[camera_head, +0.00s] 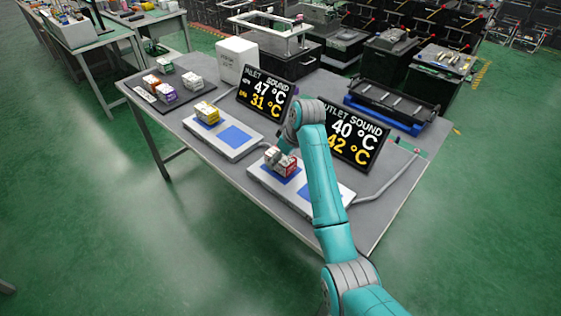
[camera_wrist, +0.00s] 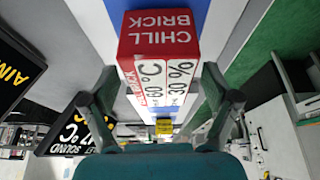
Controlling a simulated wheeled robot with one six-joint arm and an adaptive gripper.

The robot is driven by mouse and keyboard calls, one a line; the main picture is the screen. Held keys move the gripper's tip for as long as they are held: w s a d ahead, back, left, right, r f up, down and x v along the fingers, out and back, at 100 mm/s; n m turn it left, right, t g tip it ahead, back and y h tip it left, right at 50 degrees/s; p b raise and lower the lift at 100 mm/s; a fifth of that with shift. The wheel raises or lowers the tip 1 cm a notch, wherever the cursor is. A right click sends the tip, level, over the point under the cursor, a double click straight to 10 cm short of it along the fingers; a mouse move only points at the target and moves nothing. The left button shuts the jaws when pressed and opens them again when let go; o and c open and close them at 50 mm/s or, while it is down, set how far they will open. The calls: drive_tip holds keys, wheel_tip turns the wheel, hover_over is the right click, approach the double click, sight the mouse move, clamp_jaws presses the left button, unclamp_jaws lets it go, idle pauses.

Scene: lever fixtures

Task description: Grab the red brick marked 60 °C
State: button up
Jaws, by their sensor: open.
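The red brick (camera_head: 291,169) sits on the right-hand pad, on a blue square, in the head view. In the wrist view the red brick (camera_wrist: 158,38) fills the upper middle; its red face reads CHILL BRICK and its white face carries a °C figure and a % figure. My gripper (camera_wrist: 160,74) is open, with one fingertip on each side of the brick and narrow gaps; contact cannot be told. In the head view my gripper (camera_head: 279,157) is at the brick, small and partly hidden.
A yellow brick (camera_head: 207,112) stands on the left-hand pad (camera_head: 243,151). A dark tray (camera_head: 149,101) at the table's left holds several bricks. Two black displays, inlet (camera_head: 265,97) and outlet (camera_head: 350,142), stand behind the pads. A white box (camera_head: 238,60) stands further back.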

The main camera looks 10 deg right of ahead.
drive_tip(key=shift+w+a+f, duration=0.1)
drive_tip(key=shift+f, duration=0.35)
drive_tip(key=shift+r, duration=0.15)
drive_tip(key=c, duration=1.6)
